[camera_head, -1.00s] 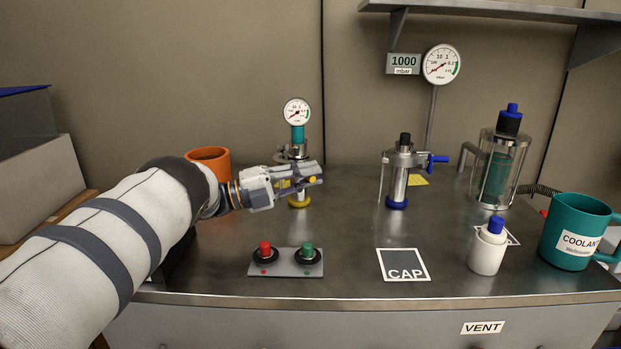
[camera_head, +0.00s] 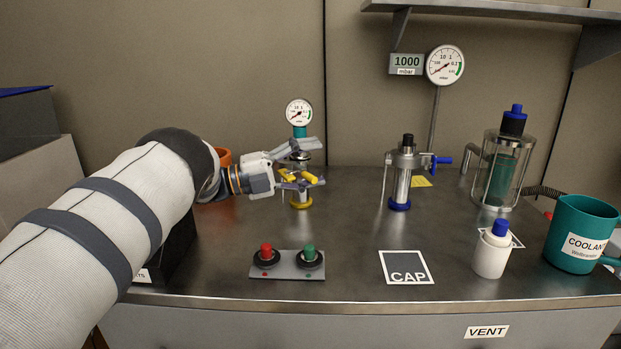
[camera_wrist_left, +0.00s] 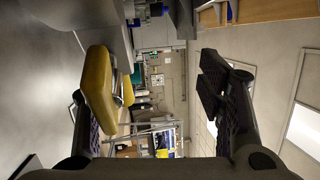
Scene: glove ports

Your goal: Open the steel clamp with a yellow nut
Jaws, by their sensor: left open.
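In the left wrist view a yellow piece (camera_wrist_left: 97,86), seemingly the nut, lies between the open fingers, close to the left one; contact cannot be told. My right gripper is not in view.
An orange cup (camera_head: 222,158) stands behind my left wrist. A red and green button panel (camera_head: 287,264) lies in front. A white bottle (camera_head: 491,255) and teal coolant mug (camera_head: 580,235) are farther right.

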